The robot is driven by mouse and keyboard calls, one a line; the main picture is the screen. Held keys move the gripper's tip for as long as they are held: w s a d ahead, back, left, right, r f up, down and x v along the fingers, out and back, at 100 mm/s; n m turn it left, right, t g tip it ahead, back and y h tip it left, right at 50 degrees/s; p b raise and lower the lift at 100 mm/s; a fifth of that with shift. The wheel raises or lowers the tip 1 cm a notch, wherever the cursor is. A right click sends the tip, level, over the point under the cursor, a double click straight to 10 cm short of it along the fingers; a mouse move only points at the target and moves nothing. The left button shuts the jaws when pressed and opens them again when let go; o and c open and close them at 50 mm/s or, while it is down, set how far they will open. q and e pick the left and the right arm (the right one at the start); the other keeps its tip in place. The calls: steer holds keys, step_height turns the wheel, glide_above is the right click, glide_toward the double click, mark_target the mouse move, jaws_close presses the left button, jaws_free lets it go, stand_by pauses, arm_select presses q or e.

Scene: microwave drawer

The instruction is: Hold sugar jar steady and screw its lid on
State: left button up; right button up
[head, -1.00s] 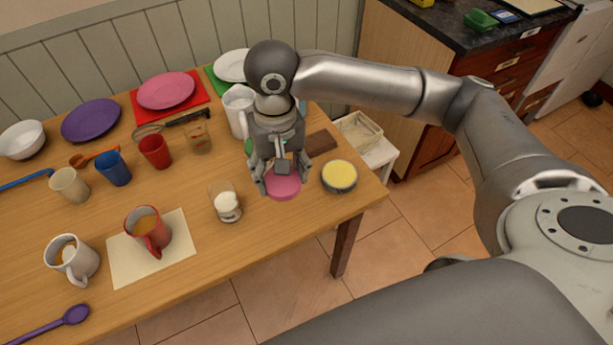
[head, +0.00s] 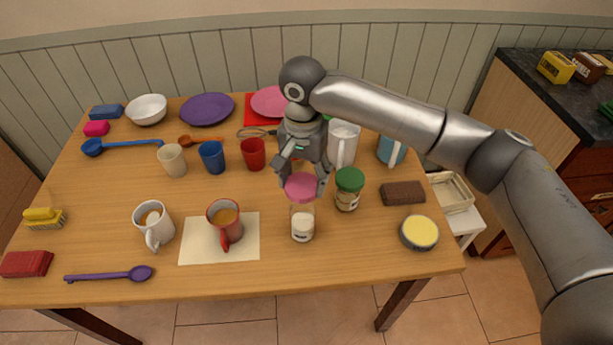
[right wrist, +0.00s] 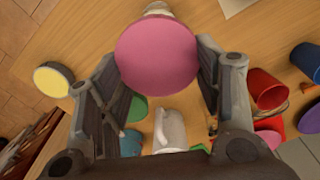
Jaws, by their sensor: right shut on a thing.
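The sugar jar (head: 302,225) is a clear glass jar with white sugar in its lower part. It stands upright on the table, right of the paper mat. My right gripper (head: 302,188) is shut on the pink round lid (head: 299,187), which appears at the jar's mouth in the head view. I cannot tell whether lid and jar touch. In the right wrist view the lid (right wrist: 156,54) lies between the fingers and hides most of the jar; a bit of the jar (right wrist: 158,8) shows past its edge. My left gripper is not in view.
A green-lidded jar (head: 348,189) stands close right of the gripper. A red mug (head: 225,224) sits on the paper mat (head: 190,250) to the left. A yellow-topped tin (head: 419,232) and a brown block (head: 403,193) lie to the right. The table front near the jar is clear.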

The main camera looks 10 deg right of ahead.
mark_target(303, 222)
steer(key=shift+f, duration=2.05)
